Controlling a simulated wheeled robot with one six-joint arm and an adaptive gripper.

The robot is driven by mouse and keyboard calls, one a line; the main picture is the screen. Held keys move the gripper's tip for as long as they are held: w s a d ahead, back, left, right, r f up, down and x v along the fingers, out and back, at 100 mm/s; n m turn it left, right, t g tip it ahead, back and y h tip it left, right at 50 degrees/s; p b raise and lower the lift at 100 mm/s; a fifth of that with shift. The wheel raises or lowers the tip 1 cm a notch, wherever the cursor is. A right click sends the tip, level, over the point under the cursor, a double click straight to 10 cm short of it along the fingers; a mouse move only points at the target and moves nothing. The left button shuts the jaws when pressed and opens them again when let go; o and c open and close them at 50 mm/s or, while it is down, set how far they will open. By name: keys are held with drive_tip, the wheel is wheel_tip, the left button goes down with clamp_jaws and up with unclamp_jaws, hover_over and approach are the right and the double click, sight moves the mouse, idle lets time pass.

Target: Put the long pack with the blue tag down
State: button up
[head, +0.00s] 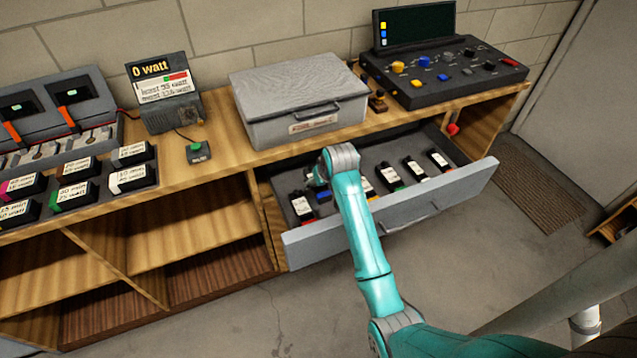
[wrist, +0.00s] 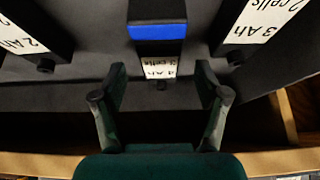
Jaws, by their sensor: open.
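The long dark pack with the blue tag (wrist: 158,32) lies on the grey drawer floor in the wrist view, with a white label at its near end. In the head view its blue part (head: 323,196) shows in the left part of the open drawer (head: 450,200). My gripper (wrist: 160,95) is open and empty, its fingers apart on either side of the pack's near end, with gaps on both sides. In the head view my gripper is mostly hidden behind my wrist above the drawer.
A black pack (head: 302,206) lies left of it, and several packs (head: 415,168) lie to the right in the drawer. A grey case (head: 300,95) stands on the bench above. A control panel (head: 440,75) is to its right. Open shelves (head: 200,225) are left of the drawer.

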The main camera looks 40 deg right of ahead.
drive_tip(key=v, duration=0.8)
drive_tip(key=shift+s+r, duration=0.15)
drive_tip(key=shift+r, duration=0.15)
drive_tip(key=shift+a, duration=0.1)
